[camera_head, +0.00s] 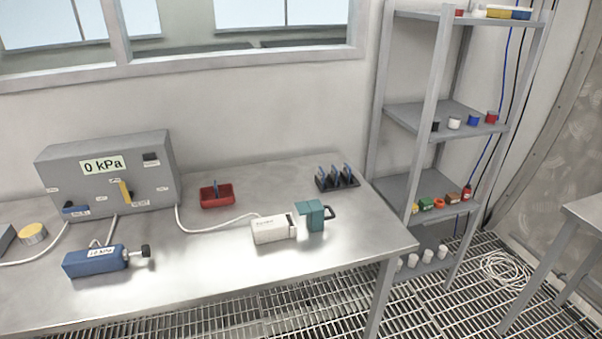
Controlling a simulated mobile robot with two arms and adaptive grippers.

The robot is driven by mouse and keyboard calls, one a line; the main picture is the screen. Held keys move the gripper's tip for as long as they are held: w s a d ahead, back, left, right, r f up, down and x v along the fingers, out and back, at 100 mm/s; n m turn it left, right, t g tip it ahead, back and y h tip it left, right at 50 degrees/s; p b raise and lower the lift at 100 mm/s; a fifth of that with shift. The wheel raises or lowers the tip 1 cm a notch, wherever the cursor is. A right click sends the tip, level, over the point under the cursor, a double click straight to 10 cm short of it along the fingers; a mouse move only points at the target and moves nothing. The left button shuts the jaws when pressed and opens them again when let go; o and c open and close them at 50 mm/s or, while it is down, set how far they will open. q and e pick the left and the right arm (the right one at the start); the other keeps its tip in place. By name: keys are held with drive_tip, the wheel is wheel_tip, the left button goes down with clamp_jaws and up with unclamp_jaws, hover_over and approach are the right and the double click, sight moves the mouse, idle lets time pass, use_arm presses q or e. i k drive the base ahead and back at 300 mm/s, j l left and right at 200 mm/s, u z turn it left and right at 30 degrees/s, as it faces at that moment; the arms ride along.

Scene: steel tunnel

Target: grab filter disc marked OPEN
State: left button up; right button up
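Several thin blue-grey discs (349,174) stand upright in a black rack (325,187) at the back right of the steel table. One similar dark blue piece (216,187) stands in a red tray (226,201) left of the rack. Any marking on these pieces is too small to read, so I cannot tell which one says OPEN. Neither of my grippers shows in the head view.
A grey box (150,190) reading 0 kPa, a blue cylinder device (85,263), a white unit (268,232) and a teal part with a dark handle (312,215) stand on the table (220,285). Hoses cross it. Shelves (405,118) stand at right. The front right tabletop is clear.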

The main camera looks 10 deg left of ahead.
sight(321, 176)
drive_tip(key=i+j+u, duration=0.55)
drive_tip(key=i+u, duration=0.2)
